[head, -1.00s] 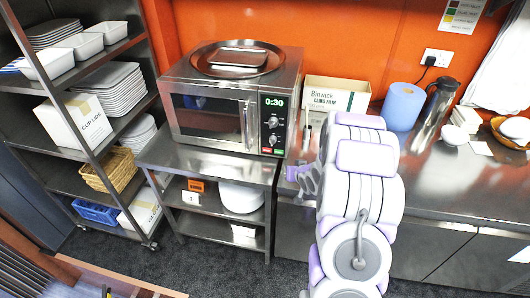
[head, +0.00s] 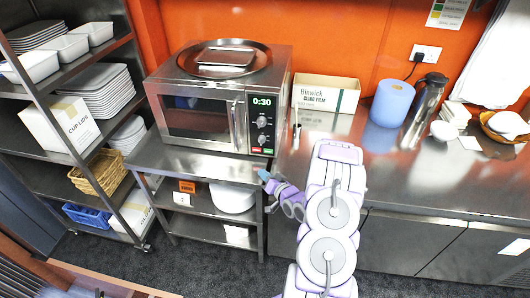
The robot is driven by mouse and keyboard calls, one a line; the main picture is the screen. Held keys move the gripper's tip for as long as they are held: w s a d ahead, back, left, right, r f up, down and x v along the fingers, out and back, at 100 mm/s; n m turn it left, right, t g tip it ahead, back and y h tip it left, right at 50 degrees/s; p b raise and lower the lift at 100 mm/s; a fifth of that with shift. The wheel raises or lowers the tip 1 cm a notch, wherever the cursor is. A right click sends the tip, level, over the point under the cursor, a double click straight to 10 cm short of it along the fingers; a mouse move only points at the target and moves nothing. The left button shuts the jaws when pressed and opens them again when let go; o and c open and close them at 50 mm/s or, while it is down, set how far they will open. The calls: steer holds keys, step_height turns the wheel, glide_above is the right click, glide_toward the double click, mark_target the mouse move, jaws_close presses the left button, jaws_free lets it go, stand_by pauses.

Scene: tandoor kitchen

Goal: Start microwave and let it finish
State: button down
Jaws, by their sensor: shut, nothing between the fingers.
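The steel microwave (head: 210,118) stands on a steel stand at centre left. Its door, with a dark window and a vertical handle (head: 234,125), looks shut. The control panel is on its right side. The green display (head: 261,102) reads 0:30, with two knobs below it. A green button (head: 268,151) and a red button (head: 256,150) are at the panel's bottom. My gripper (head: 265,177) is shut and empty, in front of and below the panel near the stand's right edge. It appears apart from the buttons. The exact fingertip gap is too small to judge.
A round tray (head: 256,58) with a smaller tray lies on top of the microwave. A cling film box (head: 325,94), a blue roll (head: 391,103) and a steel flask (head: 424,112) stand on the right counter (head: 400,165). A shelf rack (head: 75,130) is at the left.

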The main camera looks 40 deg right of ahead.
mark_target(268, 151)
steer(key=shift+d, duration=0.1)
steer(key=w+d, duration=0.5)
steer(key=d, duration=0.1)
steer(key=shift+w+d+p, duration=0.35)
steer(key=shift+p, duration=0.1)
stand_by(2.1)
steer(key=shift+w+d, duration=0.2)
steer(key=shift+d, duration=0.05)
